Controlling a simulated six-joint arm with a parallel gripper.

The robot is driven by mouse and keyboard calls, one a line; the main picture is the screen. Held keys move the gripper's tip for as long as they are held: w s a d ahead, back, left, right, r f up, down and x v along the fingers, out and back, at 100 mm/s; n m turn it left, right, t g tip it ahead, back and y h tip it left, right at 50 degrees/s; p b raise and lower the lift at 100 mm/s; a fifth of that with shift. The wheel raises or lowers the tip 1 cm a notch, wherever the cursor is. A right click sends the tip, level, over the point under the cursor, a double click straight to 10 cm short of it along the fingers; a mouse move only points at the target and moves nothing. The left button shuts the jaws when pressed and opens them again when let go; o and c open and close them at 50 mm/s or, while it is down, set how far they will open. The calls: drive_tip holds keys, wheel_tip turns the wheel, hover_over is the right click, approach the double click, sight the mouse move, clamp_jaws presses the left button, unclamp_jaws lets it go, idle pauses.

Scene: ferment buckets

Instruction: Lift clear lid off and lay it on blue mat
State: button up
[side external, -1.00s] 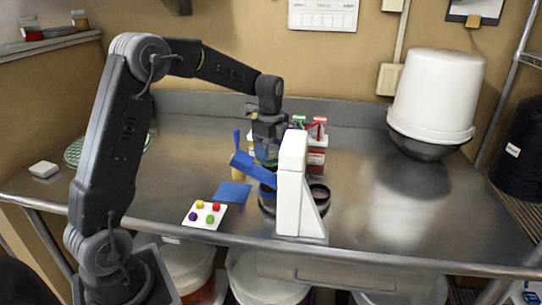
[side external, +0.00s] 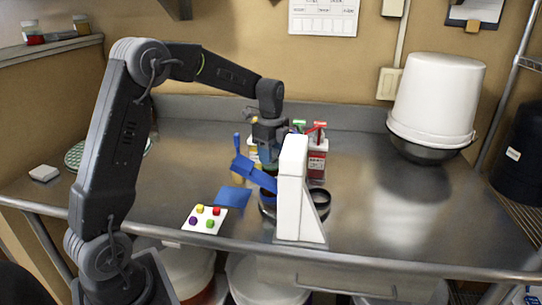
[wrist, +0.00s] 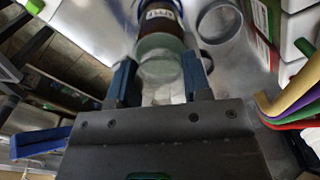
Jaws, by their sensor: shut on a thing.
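My gripper (side external: 269,155) is over the middle of the steel bench, pointing down, partly hidden by the white stand. In the wrist view its two blue fingers (wrist: 160,72) are on either side of the clear lid (wrist: 160,46), a pale greenish disc, and are shut on it. A jar (wrist: 159,18) with a dark band and a label shows just beyond the lid; I cannot tell whether the lid still touches it. The blue mat (side external: 233,197) lies flat and bare on the bench, left of the gripper.
Colored-handled bottles (side external: 317,158) stand behind right, a dark ring (side external: 320,196) beside. A white card (side external: 205,226) with colored pieces lies near the front edge.

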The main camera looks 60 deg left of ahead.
wheel_tip(320, 180, up, 4)
drive_tip(key=shift+r, duration=0.15)
drive_tip(key=s+a+r, duration=0.6)
drive_tip(key=s+a, duration=0.2)
drive_tip(key=s+a+f+m, duration=0.4)
drive_tip(key=s+a+f, duration=0.1)
drive_tip(key=s+f, duration=0.55)
drive_tip(key=w+d+f, duration=0.2)
drive_tip(key=w, duration=0.1)
drive_tip(key=w+d+f, duration=0.2)
drive_tip(key=w, duration=0.1)
drive_tip(key=w+d+f, duration=0.2)
drive_tip(key=w, duration=0.1)
drive_tip(key=shift+w+f, duration=0.1)
drive_tip(key=shift+f, duration=2.2)
drive_tip(key=shift+f, duration=0.2)
drive_tip(key=o, duration=0.9)
